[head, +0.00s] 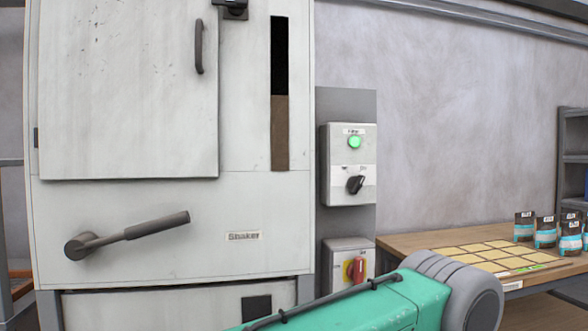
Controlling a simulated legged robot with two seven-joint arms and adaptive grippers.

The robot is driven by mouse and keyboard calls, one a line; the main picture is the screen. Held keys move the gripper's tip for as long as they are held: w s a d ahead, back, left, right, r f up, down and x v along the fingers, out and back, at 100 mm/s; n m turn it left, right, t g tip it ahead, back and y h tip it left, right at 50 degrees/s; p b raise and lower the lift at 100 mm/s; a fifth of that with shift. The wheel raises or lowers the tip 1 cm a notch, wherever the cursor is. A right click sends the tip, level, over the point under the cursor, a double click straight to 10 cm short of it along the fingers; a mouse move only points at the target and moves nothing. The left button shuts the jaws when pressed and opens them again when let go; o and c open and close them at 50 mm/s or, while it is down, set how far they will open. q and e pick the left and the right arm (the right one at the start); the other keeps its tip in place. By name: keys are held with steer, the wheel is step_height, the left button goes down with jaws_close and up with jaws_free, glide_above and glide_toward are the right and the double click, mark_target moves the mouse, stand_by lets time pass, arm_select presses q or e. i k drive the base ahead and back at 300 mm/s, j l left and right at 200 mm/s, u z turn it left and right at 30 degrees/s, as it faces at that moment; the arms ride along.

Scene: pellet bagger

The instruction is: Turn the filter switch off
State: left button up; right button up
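The filter switch is a black rotary knob (356,185) on the lower half of a light grey control box (338,163). The box is fixed to a grey upright panel to the right of the white machine. The knob's handle sits tilted, and its position marks are too small to read. A green lamp (355,142) above the knob looks lit, under a small label. Neither of my grippers shows in the head view, and nothing touches the knob.
The machine (240,205) has a long shaker lever (135,232). A wooden table (408,240) at right holds a tan grid and several bags (545,233). Space before the knob looks clear.

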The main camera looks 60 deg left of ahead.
mark_target(354, 184)
steer(key=u, duration=1.65)
